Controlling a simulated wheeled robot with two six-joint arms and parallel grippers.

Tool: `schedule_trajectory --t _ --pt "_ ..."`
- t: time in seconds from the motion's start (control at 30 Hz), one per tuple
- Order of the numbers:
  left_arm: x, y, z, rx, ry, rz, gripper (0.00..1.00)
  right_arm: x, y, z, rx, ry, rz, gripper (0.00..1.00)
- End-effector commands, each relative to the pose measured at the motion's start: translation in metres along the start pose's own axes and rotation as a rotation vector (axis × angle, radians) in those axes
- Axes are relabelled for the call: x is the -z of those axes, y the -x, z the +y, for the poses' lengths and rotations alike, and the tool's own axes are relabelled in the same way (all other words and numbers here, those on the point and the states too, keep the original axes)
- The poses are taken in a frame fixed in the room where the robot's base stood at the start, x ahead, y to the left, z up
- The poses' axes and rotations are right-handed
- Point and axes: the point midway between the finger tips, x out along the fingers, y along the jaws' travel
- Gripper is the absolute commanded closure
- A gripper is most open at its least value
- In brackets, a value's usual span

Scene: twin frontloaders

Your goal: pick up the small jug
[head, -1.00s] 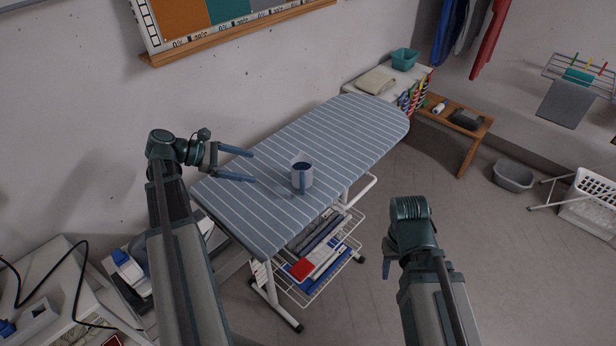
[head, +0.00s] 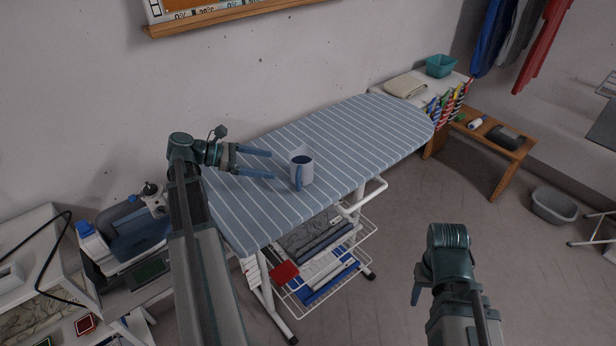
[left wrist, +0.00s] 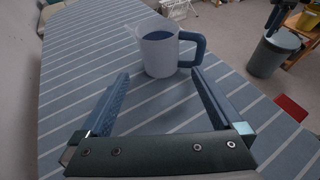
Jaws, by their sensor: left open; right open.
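The small jug (head: 303,170) is white with a blue handle and a dark blue inside. It stands upright on the striped ironing board (head: 350,126). My left gripper (head: 271,164) is open and empty, just left of the jug in the head view. In the left wrist view the jug (left wrist: 158,52) is ahead of the two fingers, with its handle pointing right, beyond the right fingertip. The jug does not appear to be between the fingers. My right gripper (head: 416,294) is away from the board at the lower right; its fingers are partly seen.
A wire rack (head: 318,262) with folded cloths hangs under the board. A wooden bench (head: 509,158) and a grey basin (head: 555,205) are at the right. An iron station (head: 135,235) stands at the left. The board around the jug is clear.

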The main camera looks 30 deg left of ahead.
Motion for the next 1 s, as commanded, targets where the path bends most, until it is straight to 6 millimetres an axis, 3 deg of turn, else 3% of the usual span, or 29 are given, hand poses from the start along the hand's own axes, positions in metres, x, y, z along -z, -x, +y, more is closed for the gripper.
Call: schedule_trajectory --t 0.17,0.6,1.0 --pt "0.001 -0.004 0.000 0.000 0.000 0.000 0.00 0.000 -0.003 0.000 0.000 0.000 0.000 0.50" --pt "0.002 -0.077 0.000 0.001 -0.001 0.000 0.00 0.002 -0.031 -0.003 0.000 0.000 0.000 0.50" --pt "-0.001 -0.090 0.000 0.000 0.000 0.000 0.00 0.002 -0.033 -0.003 0.000 0.000 0.000 0.50"
